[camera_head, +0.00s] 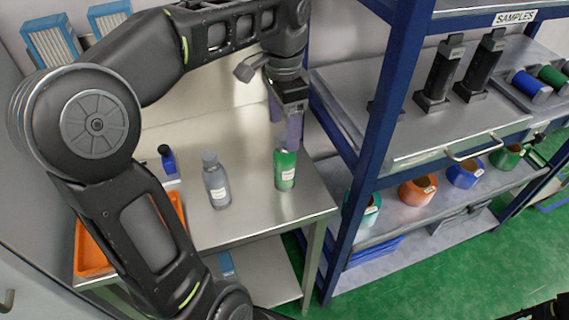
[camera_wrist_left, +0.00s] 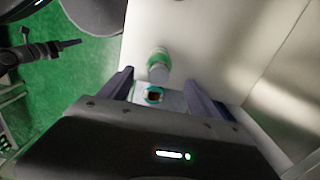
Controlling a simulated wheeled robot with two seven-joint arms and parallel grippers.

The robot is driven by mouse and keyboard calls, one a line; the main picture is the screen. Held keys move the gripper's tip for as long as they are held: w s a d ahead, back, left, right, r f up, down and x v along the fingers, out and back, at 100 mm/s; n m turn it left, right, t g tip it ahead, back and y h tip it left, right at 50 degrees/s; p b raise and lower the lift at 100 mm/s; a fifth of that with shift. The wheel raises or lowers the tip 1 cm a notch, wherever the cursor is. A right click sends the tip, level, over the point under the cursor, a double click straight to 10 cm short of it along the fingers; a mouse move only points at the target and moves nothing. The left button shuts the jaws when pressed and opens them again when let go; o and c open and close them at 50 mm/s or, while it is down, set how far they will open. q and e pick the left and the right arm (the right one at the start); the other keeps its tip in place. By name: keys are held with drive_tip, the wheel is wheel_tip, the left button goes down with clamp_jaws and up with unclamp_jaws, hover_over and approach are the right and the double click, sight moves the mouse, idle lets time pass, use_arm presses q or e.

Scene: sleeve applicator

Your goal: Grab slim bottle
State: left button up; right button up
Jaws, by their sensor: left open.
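A green bottle (camera_head: 285,169) with a white label stands upright near the right end of the steel table. A grey bottle (camera_head: 217,182), also labelled, stands upright to its left. I cannot tell for sure which is the slim one. My left gripper (camera_head: 287,125) is open, pointing down, its fingers just above the green bottle and partly overlapping its top in the head view. In the left wrist view the green bottle (camera_wrist_left: 158,62) shows ahead of the gap between the open fingers (camera_wrist_left: 160,92). Nothing is seen held. My right gripper does not show clearly.
A small blue bottle (camera_head: 167,158) and an orange tray (camera_head: 95,250), partly behind my left arm, are at the table's left. A blue-framed shelf (camera_head: 375,130) stands close at the right, with dark stands and coloured rolls. Bare tabletop lies around the bottles.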

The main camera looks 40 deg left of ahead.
sight(284, 149)
use_arm(q)
drive_tip(key=shift+f, duration=1)
wheel_tip(284, 149, down, 5)
drive_tip(key=shift+d+f+p, duration=0.1)
drive_tip(key=shift+p, duration=0.3)
drive_tip(key=shift+c, duration=0.3)
clamp_jaws()
idle(0.5)
